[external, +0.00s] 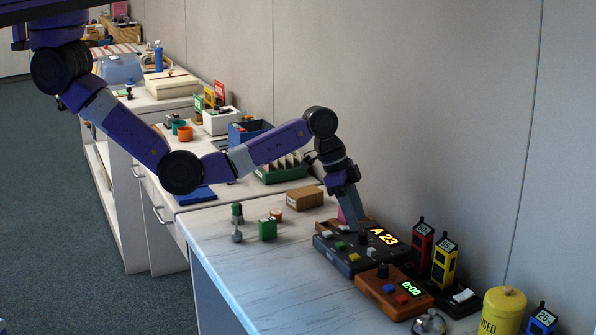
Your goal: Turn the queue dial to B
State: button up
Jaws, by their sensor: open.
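The dark queue box (333,255) stands on the counter near the wall. Its lit display (384,236) reads "A 23" in orange. A small black knob (363,239), which looks like the queue dial, stands up from its top panel among coloured buttons. My gripper (359,224) points down over the back of the box, right by the knob. The jaws are open, but the fingers are small here, and I cannot tell whether they are around the knob or just behind it. The dial's pointer mark is too small to read.
An orange-brown timer box (388,296) showing "0:00" stands close in front. Red (421,243) and yellow (444,262) gadgets stand to the right, with a silver bell (429,323) nearby. The counter's left front (255,275) is clear.

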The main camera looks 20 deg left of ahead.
aim_at(362, 233)
jog(key=shift+x, duration=2)
grip_shut()
